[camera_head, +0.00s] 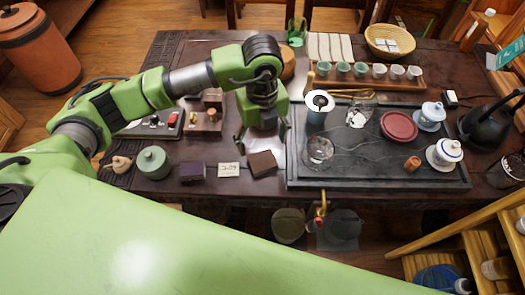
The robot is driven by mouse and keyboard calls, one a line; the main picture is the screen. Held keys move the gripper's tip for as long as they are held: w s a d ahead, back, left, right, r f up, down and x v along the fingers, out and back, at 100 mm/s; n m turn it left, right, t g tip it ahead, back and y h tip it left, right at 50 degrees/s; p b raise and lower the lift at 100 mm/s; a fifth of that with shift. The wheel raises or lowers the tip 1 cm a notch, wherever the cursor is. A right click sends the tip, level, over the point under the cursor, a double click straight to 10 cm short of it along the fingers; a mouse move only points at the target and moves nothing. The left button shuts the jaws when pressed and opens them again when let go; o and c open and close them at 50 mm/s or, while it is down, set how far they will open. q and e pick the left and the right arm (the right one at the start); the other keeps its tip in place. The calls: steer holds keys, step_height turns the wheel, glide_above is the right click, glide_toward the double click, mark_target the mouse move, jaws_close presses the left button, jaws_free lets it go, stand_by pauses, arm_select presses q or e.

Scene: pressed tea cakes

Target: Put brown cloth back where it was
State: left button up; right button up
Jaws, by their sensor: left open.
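A small flat brown square (262,164), which looks like the folded brown cloth, lies near the table's front edge, just left of the black tea tray (380,176). My left gripper (262,142) points down just behind the brown square, with its fingers spread apart and nothing seen between them. The gripper appears above the table; I cannot tell its exact height. My right gripper is not in view.
A white card (229,170), a dark purple box (192,172) and a green lidded jar (153,162) stand left of the square. A glass cup (318,152) and a white-topped canister (319,105) stand to the right. A wooden block stand (204,121) sits behind.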

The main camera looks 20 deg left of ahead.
arm_select(q)
step_height(320, 180, up, 3)
steer(key=shift+r, duration=0.2)
stand_by(0.5)
